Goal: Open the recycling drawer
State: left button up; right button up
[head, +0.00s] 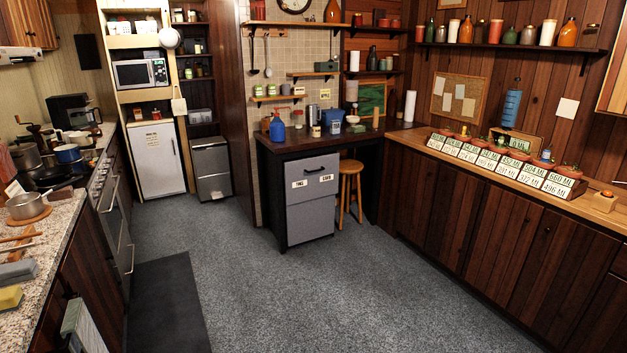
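A grey two-part drawer unit (311,216) stands under the dark desk in the middle of the head view. Its upper drawer front (313,186) has a dark bar handle (314,169) and two small white labels whose words are hard to read. The upper front looks shut, in line with the lower front. No word for recycling can be made out on it. Neither of my grippers shows in the view.
Grey carpet is clear before the drawer unit. A wooden stool (350,174) stands to its right. Another grey two-part bin (211,168) stands at the back left. Counters line both sides; a dark mat (165,300) lies at the left.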

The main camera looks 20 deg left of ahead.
aim_at(308, 178)
jog(key=i+l+u, duration=0.1)
jog(key=i, duration=1)
jog(key=i+j+u, duration=0.15)
jog(key=i, duration=0.45)
jog(key=i+u, duration=0.2)
jog(key=i, duration=0.4)
jog(key=i+u, duration=0.15)
jog(key=i, duration=0.45)
jog(key=i+l+u, duration=0.15)
jog(key=i, duration=0.45)
jog(key=i+l+u, duration=0.2)
jog(key=i, duration=0.35)
jog(key=i+l+u, duration=0.1)
jog(key=i+u, duration=0.15)
jog(key=i, duration=0.25)
jog(key=i+l+u, duration=0.25)
jog(key=i, duration=0.2)
jog(key=i+l+u, duration=0.25)
jog(key=i, duration=0.25)
jog(key=k, duration=0.8)
